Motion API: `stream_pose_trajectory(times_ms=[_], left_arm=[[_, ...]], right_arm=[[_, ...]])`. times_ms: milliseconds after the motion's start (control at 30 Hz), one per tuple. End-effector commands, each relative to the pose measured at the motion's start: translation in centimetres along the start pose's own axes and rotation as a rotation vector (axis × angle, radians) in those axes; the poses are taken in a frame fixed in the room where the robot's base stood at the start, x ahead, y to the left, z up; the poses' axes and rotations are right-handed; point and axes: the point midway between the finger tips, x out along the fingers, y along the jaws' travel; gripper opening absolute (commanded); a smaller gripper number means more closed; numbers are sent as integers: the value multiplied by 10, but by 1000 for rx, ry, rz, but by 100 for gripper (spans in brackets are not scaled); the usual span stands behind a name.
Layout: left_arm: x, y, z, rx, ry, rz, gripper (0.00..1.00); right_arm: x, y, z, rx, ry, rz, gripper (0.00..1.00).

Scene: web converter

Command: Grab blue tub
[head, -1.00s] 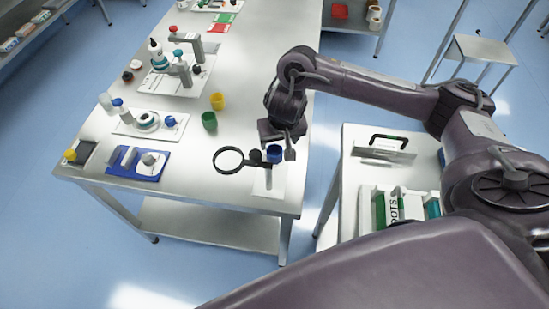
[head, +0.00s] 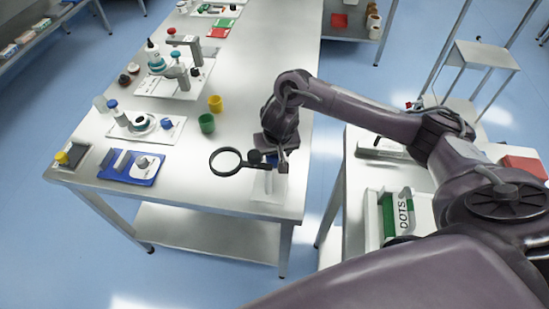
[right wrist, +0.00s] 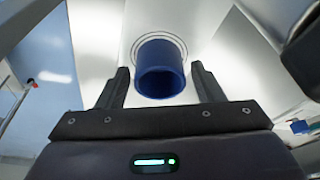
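The blue tub (right wrist: 160,75) stands centred ahead of my right gripper (right wrist: 160,70) in the right wrist view, its round opening facing the camera. One finger is on each side of it, with visible gaps, so the gripper is open and not clamped on it. In the head view the right gripper (head: 271,163) is low over the near right corner of the steel table (head: 200,190), and the tub (head: 271,159) is mostly hidden behind it. My left gripper is not in view.
A magnifier ring (head: 225,161) on a stand is just left of the right gripper. A green tub (head: 207,123) and a yellow tub (head: 215,103) stand farther back. A side table (head: 375,185) with a DOTS box (head: 404,214) is to the right.

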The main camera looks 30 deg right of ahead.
Motion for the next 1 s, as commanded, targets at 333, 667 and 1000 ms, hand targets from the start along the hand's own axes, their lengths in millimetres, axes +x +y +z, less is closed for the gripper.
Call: stream_pose_trajectory(times_ms=[333,667,1000], left_arm=[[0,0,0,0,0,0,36],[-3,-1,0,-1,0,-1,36],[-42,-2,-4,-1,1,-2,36]], right_arm=[[0,0,0,0,0,0,20],[-7,0,-2,-1,1,0,16],[-70,1,-21,-1,6,1,16]])
